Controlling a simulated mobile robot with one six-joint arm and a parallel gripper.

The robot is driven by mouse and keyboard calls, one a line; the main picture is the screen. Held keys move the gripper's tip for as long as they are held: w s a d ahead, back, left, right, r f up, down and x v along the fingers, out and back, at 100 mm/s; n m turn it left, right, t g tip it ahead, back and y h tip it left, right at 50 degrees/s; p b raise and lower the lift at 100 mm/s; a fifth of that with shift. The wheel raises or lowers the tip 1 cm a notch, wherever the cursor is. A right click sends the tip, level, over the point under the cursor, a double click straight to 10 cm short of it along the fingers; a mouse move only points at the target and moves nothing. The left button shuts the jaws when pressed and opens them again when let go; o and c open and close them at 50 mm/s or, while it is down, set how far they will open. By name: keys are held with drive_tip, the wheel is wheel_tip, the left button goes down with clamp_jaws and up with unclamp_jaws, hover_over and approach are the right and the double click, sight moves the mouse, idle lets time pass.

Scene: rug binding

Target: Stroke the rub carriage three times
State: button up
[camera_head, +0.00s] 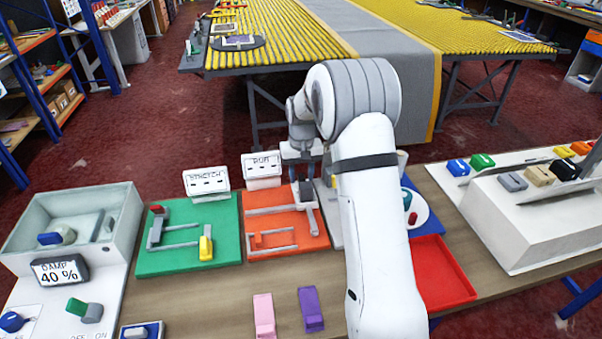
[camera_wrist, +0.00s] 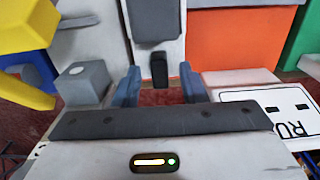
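The rub carriage, with a dark upright handle (camera_head: 306,191), sits on grey rails near the board's far right corner. My gripper (camera_head: 303,163) hangs just above and behind this handle, partly hidden by my arm. In the wrist view my gripper (camera_wrist: 158,80) has its two blue fingers apart, with a dark peg (camera_wrist: 160,69) of the carriage in the gap between them. Neither finger visibly touches the peg. The RUB sign (camera_wrist: 268,110) is close to the right finger.
A green stretch board (camera_head: 170,250) with a yellow knob lies left of the orange board. A red tray (camera_head: 440,275) lies right of my arm. Pink (camera_head: 264,316) and purple (camera_head: 311,310) blocks lie at the front. A white box (camera_head: 540,215) stands right.

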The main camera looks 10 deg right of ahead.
drive_tip(key=shift+c, duration=0.4)
clamp_jaws()
drive_tip(key=shift+a, duration=0.15)
